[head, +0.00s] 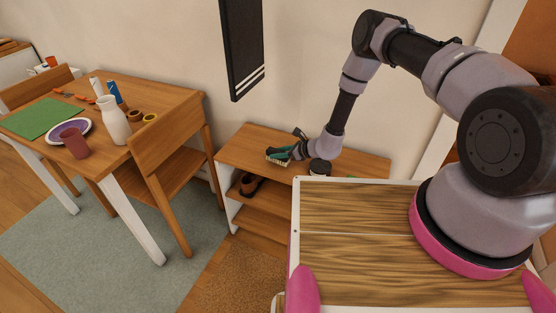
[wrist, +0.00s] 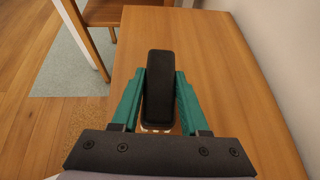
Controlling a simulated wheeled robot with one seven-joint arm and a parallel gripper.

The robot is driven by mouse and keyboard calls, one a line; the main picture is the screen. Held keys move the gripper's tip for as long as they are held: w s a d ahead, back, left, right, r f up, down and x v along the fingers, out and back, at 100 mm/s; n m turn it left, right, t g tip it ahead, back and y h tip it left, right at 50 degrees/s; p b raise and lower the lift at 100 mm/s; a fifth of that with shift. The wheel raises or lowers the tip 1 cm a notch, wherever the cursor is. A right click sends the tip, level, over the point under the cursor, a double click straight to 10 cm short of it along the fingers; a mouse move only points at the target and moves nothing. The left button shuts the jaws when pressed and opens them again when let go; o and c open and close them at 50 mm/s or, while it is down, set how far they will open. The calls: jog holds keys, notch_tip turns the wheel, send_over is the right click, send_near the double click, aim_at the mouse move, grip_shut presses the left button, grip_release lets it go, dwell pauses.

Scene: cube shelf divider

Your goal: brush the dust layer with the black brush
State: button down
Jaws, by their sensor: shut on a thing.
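The black brush (wrist: 158,85) lies between the two green fingers of my gripper (wrist: 161,78) in the wrist view. The gripper is shut on it, and a little white shows under its near end. Bare wood of the shelf top (wrist: 215,60) is around and below it. In the head view my gripper (head: 284,153) is low over the left part of the shelf top (head: 245,146). A small pale patch shows beside the fingers, and I cannot tell what it is. I cannot make out a dust layer in either view.
Dark shoes (head: 249,185) sit on a lower board of the shelf. A dark-topped round container (head: 320,167) shows near my wrist. To the left stand a wooden chair (head: 165,140) and a table with a white vase (head: 114,120). A wall runs behind the shelf.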

jog(key=shift+r, duration=2.1)
